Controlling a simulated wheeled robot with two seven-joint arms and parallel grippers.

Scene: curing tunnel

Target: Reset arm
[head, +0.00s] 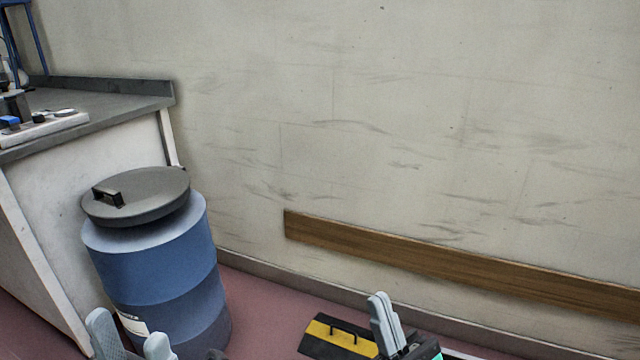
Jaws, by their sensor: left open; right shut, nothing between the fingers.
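My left gripper (131,343) is at the bottom left edge of the head view, in front of the blue barrel. Its two grey fingers stand apart with nothing between them. My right gripper (381,297) is at the bottom, right of centre, pointing up. Its grey fingers are together and hold nothing. The lower parts of both arms are cut off by the frame.
A blue barrel (160,265) with a dark handled lid (137,196) stands beside a grey-topped counter (110,97). A black and yellow handled object (340,337) is on the red floor behind my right gripper. A wooden rail (450,262) runs along the wall.

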